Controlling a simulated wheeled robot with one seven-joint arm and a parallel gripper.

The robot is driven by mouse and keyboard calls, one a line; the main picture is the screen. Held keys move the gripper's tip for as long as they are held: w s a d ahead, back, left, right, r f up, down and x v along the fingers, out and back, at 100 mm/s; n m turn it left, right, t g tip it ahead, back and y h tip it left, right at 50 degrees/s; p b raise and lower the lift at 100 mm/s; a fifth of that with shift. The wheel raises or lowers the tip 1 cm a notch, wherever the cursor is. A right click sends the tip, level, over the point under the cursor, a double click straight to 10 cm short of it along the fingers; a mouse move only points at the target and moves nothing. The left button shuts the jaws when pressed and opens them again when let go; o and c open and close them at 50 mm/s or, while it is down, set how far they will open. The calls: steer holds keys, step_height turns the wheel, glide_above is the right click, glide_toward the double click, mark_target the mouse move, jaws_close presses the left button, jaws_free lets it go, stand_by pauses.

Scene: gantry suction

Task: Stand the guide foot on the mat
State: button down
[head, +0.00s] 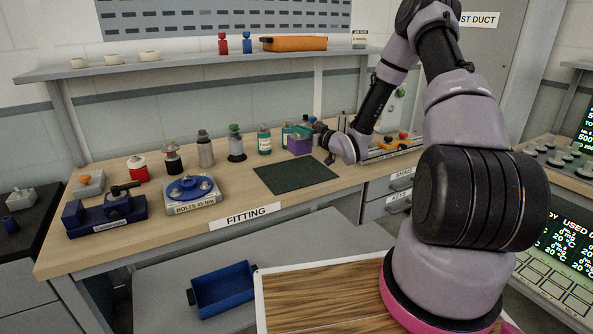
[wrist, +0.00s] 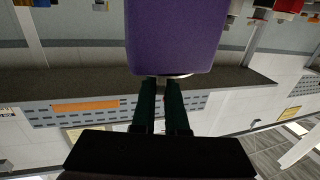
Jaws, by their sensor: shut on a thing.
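The guide foot is a purple block (head: 299,144). It fills the upper middle of the wrist view (wrist: 172,35), with a pale metal rim showing at the end by my fingers. My gripper (wrist: 160,84) is shut on that end; in the head view the gripper (head: 319,138) reaches the foot from the right. The dark green mat (head: 290,177) lies flat and bare on the bench. The foot shows just beyond the mat's far edge in the head view; I cannot tell whether it hangs above the bench or touches it.
Several bottles, including a teal-labelled one (head: 264,140), stand in a row behind and left of the mat. A bolt tray (head: 191,194) and a blue vise (head: 104,215) are at the left of the bench (head: 250,190). A shelf (head: 200,66) runs above.

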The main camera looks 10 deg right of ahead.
mark_target(299, 154)
step_height(299, 154, down, 10)
steer(key=shift+a+r, duration=0.15)
steer(key=shift+r, duration=0.1)
steer(key=shift+f, duration=0.15)
steer(key=c, duration=0.9)
jaws_free()
steer(key=shift+c, duration=0.2)
